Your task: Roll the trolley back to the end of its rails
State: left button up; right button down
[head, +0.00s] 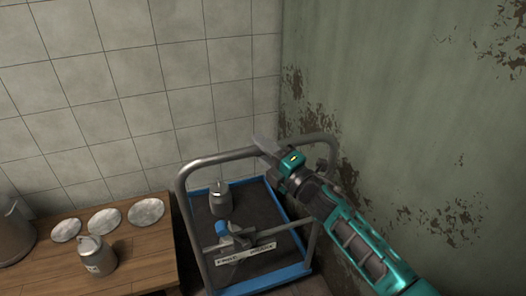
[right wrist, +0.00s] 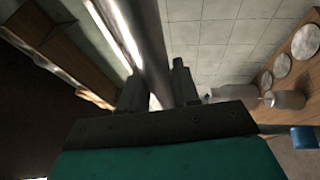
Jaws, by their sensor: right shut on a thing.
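The trolley has a grey tubular frame and a blue-edged dark deck (head: 262,208). It stands in the corner by the tiled and green walls. My right gripper (head: 268,150) is at the top bar of the trolley handle (head: 222,158), near its right part. In the right wrist view the fingers (right wrist: 156,88) are shut around the grey bar (right wrist: 146,35). A small metal can (head: 220,200) stands upright on the deck. A grey part with a blue top (head: 230,236) and a label plate is at the frame's near side. The rails cannot be made out. My left gripper is not in view.
A wooden table (head: 140,262) is to the left of the trolley, close to its frame. It bears several pale round discs (head: 104,220) and a metal can (head: 96,256). A larger metal vessel (head: 14,228) is at the far left. The peeling green wall (head: 400,110) is close on the right.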

jog(key=shift+w+r, duration=0.15)
jog(key=c, duration=1.2)
grip_release()
jog(key=shift+c, duration=0.2)
jog(key=o, duration=0.3)
jog(key=shift+w, duration=0.1)
jog(key=shift+o, duration=0.2)
jog(key=v, duration=1.3)
jog(key=shift+p, duration=0.35)
jog(key=shift+a, duration=0.1)
